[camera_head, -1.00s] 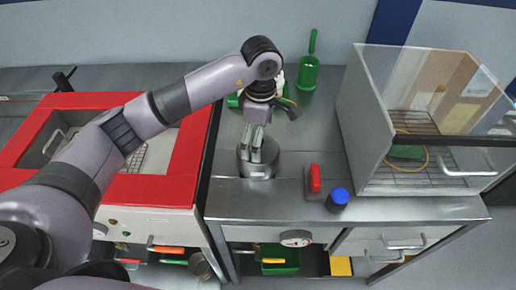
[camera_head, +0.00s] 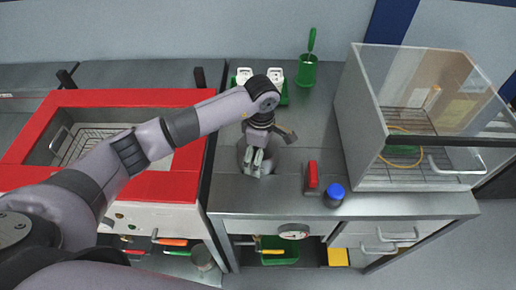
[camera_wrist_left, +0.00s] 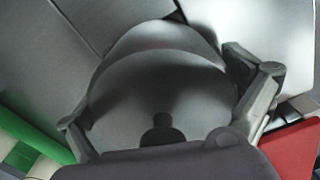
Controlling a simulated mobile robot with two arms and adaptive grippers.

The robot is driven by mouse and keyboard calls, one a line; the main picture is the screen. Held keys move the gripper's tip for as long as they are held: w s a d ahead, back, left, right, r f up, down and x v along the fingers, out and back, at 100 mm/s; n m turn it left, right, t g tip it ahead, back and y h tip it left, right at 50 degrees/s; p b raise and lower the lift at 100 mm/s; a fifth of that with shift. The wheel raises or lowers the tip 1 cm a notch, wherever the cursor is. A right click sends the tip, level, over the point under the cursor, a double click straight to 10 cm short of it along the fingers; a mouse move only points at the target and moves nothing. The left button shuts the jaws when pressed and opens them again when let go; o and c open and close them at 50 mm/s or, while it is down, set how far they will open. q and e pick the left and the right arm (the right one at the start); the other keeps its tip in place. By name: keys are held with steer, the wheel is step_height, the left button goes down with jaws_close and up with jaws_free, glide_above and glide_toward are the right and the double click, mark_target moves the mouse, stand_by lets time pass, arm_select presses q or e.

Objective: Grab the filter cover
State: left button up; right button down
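A round grey metal housing with a domed cover (camera_head: 242,150) stands on the steel bench, partly hidden behind my left gripper in the head view. I cannot make out where the cover ends and the housing begins. In the left wrist view the smooth grey round top (camera_wrist_left: 160,85) fills the middle, with a dark knob-like shape (camera_wrist_left: 162,132) near its lower edge. My left gripper (camera_head: 258,165) is over it, fingers pointing down. In the left wrist view its fingers (camera_wrist_left: 165,112) are spread apart on either side of the round top, with nothing clearly clamped. My right gripper is not in view.
A red block (camera_head: 311,178) and a blue-capped jar (camera_head: 334,196) stand right of the housing. A green holder with a brush (camera_head: 307,70) stands behind. A glass-fronted cabinet (camera_head: 358,125) is at right; a red-rimmed basin (camera_head: 185,178) is at left.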

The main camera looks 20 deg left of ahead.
arm_select(q)
steer(key=c, duration=0.9)
steer(key=shift+o, duration=0.2)
steer(key=shift+r, duration=0.1)
